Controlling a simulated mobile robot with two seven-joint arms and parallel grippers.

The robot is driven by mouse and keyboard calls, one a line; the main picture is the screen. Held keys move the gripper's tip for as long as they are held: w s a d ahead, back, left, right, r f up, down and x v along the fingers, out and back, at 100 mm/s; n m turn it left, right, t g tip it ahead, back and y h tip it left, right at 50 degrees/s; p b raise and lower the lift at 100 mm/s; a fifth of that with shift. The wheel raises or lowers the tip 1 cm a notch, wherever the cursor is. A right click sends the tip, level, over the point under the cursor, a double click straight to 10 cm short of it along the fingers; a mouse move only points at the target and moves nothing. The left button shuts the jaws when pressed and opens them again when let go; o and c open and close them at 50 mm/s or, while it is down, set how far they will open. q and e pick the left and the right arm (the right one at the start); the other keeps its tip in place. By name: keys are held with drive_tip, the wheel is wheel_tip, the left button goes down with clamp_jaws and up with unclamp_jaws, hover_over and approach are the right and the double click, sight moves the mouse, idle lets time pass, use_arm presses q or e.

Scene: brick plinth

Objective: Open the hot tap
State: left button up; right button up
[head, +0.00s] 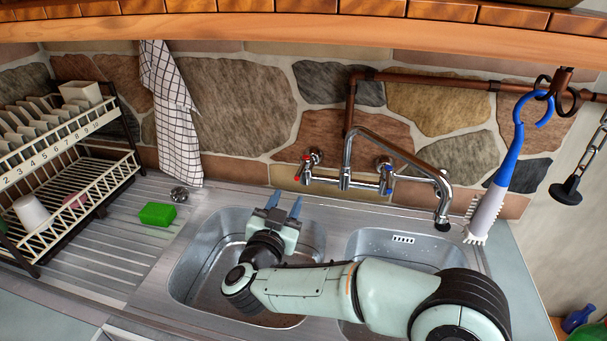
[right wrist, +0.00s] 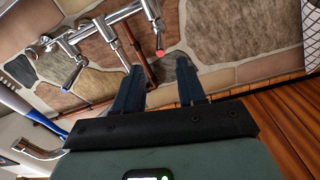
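The hot tap (head: 311,157) is the red-marked handle at the left end of the chrome mixer on the stone wall. In the right wrist view its red mark (right wrist: 160,53) shows near the gap between the fingertips. The blue-marked cold tap (head: 384,163) is at the right end of the mixer and also shows in the right wrist view (right wrist: 72,75). My right gripper (head: 284,202) is open and empty over the left sink basin, below and left of the hot tap, with a gap between them. It also shows in the right wrist view (right wrist: 159,66). My left gripper is not in view.
The spout (head: 400,152) reaches right of the hot tap. A blue-and-white brush (head: 508,160) hangs at the right. A green sponge (head: 157,214) lies on the drainer beside a dish rack (head: 75,150). A checked towel (head: 172,115) hangs on the wall. A wooden shelf (head: 250,27) runs overhead.

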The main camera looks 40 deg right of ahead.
sight(305, 161)
drive_tip(key=p+x, duration=0.1)
drive_tip(key=x, duration=1.2)
clamp_jaws()
